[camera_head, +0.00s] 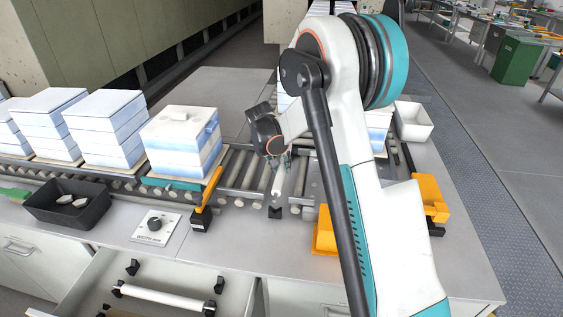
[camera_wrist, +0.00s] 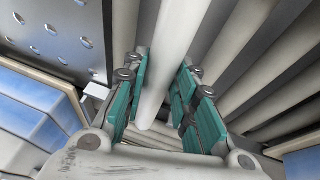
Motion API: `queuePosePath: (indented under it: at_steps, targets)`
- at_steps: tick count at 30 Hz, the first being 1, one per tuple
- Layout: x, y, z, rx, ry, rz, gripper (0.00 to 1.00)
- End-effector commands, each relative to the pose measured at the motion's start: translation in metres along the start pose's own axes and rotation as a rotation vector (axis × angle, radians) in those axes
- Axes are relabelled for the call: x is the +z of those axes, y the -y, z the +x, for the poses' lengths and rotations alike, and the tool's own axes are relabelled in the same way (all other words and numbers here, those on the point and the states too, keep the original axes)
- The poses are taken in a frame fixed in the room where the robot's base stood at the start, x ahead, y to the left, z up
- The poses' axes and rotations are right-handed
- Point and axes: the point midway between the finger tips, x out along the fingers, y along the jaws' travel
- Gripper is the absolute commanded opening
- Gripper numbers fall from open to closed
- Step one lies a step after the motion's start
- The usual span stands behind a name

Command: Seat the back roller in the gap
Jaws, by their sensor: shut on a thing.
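My gripper (camera_head: 278,160) is over the roller conveyor, pointing down. In the wrist view its teal-padded fingers (camera_wrist: 157,82) stand on either side of a pale roller (camera_wrist: 160,62) and are shut on it. In the head view the near end of this roller (camera_head: 277,187) shows below the gripper, close above a small black bracket (camera_head: 275,212) at the conveyor's near edge. I cannot tell whether the roller rests in the bracket. Its far end is hidden behind the gripper. Other conveyor rollers (camera_head: 245,170) lie beside it.
Stacked white-blue boxes (camera_head: 185,138) stand on the conveyor at left. An orange lever (camera_head: 208,188) and orange blocks (camera_head: 325,232) flank the work spot. A black tray (camera_head: 68,204) and a knob panel (camera_head: 155,227) are on the counter. An open drawer holds another roller (camera_head: 165,298) on black supports.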

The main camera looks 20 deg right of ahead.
Motion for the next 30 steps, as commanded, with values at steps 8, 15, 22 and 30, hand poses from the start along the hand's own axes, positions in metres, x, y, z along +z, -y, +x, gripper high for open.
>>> queuePosePath:
  at_steps: [8, 15, 22, 30]
  targets:
    - [0.007, 0.004, 0.02, 0.0, 0.0, 0.0, 0.0]
    - [0.013, 0.008, 0.036, 0.0, 0.0, 0.0, 0.0]
    - [0.017, 0.01, 0.045, 0.0, 0.0, 0.0, 0.0]
    - [0.017, 0.01, 0.046, -0.001, 0.0, 0.0, 0.0]
